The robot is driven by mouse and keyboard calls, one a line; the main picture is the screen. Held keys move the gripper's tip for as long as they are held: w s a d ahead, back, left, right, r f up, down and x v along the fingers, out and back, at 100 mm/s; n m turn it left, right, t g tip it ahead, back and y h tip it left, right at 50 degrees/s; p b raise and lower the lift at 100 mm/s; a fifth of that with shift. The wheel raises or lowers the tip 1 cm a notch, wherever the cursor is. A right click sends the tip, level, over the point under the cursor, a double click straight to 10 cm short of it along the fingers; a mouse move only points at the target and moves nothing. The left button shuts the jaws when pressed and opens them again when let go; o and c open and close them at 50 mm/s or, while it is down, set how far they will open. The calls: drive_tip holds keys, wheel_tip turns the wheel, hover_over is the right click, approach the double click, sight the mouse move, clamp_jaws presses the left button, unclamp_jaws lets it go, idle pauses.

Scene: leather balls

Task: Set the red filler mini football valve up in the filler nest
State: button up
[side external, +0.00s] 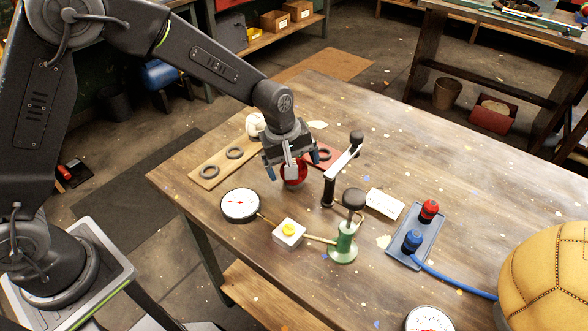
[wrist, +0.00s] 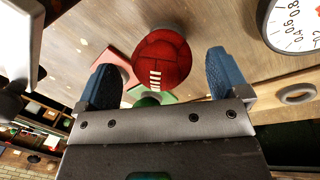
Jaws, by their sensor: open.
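The red mini football (side external: 293,174) is a small dark red ball just below my gripper (side external: 290,160), over the left part of the bench. In the wrist view the red ball (wrist: 163,55) lies ahead of and between the two blue-padded fingers, with white lacing facing the camera. Gaps show on both sides of it, and the jaws are open. I cannot make out its valve. A red plate (side external: 325,160) with a dark ring is partly hidden behind the gripper. A wooden board (side external: 219,165) carries two dark rings. Which holder is the filler nest I cannot tell.
A white ball (side external: 255,124) sits at the board's far end. A dial gauge (side external: 240,205), a white box with yellow button (side external: 289,233), a green pump (side external: 345,242) and a black-handled lever stand (side external: 343,167) are close by. A blue tray (side external: 416,236) stands right.

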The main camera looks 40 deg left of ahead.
wheel_tip(320, 180, up, 9)
drive_tip(key=s+a, duration=0.1)
drive_tip(key=shift+s+r, duration=0.2)
drive_tip(key=shift+s, duration=0.15)
drive_tip(key=s+a+r+m+t, duration=0.2)
drive_tip(key=s+a+r+m, duration=0.35)
drive_tip(key=s+r, duration=0.35)
drive_tip(key=s+a+m+t, duration=0.1)
drive_tip(key=s+a+m, duration=0.1)
drive_tip(key=s, duration=0.5)
drive_tip(key=s+a+m+y, duration=0.1)
drive_tip(key=s+a+m, duration=0.1)
drive_tip(key=s, duration=0.5)
drive_tip(key=shift+s+a+r+m+t, duration=0.2)
drive_tip(key=shift+a+r+m+t, duration=0.2)
drive_tip(key=shift+m, duration=0.45)
